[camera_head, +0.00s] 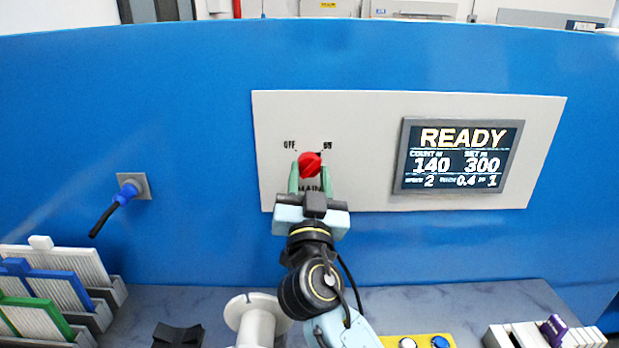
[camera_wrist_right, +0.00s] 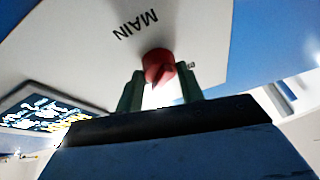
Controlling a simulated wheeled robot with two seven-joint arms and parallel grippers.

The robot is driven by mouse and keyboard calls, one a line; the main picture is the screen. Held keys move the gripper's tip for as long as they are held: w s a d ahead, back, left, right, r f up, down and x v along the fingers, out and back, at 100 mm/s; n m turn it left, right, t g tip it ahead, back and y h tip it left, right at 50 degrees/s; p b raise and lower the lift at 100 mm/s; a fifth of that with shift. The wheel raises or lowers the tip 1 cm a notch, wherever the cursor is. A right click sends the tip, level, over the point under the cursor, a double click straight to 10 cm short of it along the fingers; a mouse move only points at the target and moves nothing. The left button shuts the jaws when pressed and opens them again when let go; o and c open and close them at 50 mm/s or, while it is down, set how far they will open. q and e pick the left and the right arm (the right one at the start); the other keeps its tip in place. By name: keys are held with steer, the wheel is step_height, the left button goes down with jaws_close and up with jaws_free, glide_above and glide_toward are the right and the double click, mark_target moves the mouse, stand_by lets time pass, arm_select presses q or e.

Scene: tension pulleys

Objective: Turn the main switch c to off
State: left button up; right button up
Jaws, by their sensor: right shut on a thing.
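The main switch (camera_head: 310,160) is a red knob on the pale panel of the blue wall, between the labels OFF on the left and ON on the right. Its ridge seems to lean up and right, toward ON. My right gripper (camera_head: 310,180) has its green fingers shut on the knob, one on each side, from below. In the right wrist view the red knob (camera_wrist_right: 157,66) sits between the fingertips, with the word MAIN beside it. The fingers partly hide the MAIN label in the head view. My left gripper is not in view.
A screen (camera_head: 459,155) reading READY is right of the switch. On the bench are racks of panels (camera_head: 60,280), a white spool (camera_head: 255,318), a yellow button box (camera_head: 420,342) and a white rack (camera_head: 520,335).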

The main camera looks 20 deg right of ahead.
steer(key=shift+n, duration=0.4)
steer(key=n+y+p, duration=0.1)
steer(key=n, duration=0.1)
steer(key=shift+d+r+n+y, duration=0.1)
steer(key=shift+n+y, duration=0.2)
steer(key=shift+r+n+y+p, duration=0.1)
steer(key=shift+n+y+p, duration=0.7)
steer(key=shift+n, duration=0.4)
steer(key=n+y+p, duration=0.1)
steer(key=n+p, duration=0.3)
steer(key=n+g+y+p, duration=0.1)
steer(key=n+y+p, duration=0.1)
steer(key=n+p, duration=0.3)
steer(key=r+n+g+y+p, duration=0.1)
steer(key=n+p, duration=0.3)
steer(key=p, duration=0.1)
steer(key=shift+s+d+y, duration=0.1)
steer(key=shift+d+y, duration=0.2)
steer(key=shift+d, duration=0.05)
steer(key=shift+f+n+g+p, duration=0.1)
steer(key=shift+n+g+p, duration=0.4)
steer(key=shift+n+p, duration=0.4)
steer(key=shift+f+n+g+p, duration=0.1)
steer(key=shift+n+g+p, duration=0.25)
steer(key=shift+n, duration=0.45)
steer(key=o, duration=1)
